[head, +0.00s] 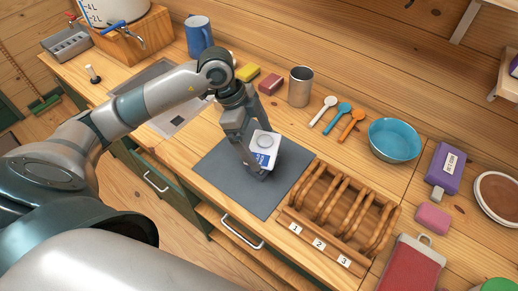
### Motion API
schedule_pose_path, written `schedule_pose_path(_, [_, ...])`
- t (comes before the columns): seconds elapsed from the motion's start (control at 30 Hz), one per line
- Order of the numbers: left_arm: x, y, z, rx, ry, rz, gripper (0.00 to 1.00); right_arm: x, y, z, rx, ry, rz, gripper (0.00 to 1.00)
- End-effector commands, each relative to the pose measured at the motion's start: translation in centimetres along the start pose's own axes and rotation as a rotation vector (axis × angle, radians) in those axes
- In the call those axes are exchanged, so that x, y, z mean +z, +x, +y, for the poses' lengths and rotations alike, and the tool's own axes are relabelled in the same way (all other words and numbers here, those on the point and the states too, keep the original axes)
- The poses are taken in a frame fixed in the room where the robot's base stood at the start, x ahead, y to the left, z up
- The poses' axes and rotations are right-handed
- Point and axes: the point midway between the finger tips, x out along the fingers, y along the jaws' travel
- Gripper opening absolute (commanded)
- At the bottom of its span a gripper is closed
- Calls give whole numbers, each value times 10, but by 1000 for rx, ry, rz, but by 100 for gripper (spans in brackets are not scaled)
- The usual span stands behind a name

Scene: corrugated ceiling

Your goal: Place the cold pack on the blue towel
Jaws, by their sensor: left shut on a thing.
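My left gripper (260,168) reaches down over a flat slate-grey mat (218,172) in the middle of the counter. It is shut on a white pack with a blue patch (264,149), which looks like the cold pack. The pack is tilted, and the fingers hide part of it. I cannot tell whether the pack touches the mat. No plainly blue towel shows; the slate-grey mat is the only cloth-like sheet under the gripper. My right gripper is not in view.
A wooden rack (325,243) with numbered slots stands right of the mat. Behind are a metal cup (300,87), several spoons and a blue bowl (394,140). A sink (152,75) lies to the left. A purple bottle (447,168) and a red board (410,265) are at right.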

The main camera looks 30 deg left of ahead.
Motion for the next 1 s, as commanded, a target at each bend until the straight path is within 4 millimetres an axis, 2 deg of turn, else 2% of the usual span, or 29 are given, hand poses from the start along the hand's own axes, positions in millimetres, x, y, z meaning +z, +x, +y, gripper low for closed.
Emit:
schedule_pose_path(0.17, [0,2,0,1,-1,0,68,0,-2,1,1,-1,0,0])
schedule_pose_path(0.53, [14,35,1,2,-2,0,68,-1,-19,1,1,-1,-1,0])
schedule_pose_path(0.93, [16,40,0,0,0,1,68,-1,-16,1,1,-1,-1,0])
schedule_pose_path(0.97, [16,40,0,0,0,0,96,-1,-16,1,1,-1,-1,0])
schedule_pose_path(1.0, [16,40,0,0,0,0,100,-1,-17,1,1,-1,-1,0])
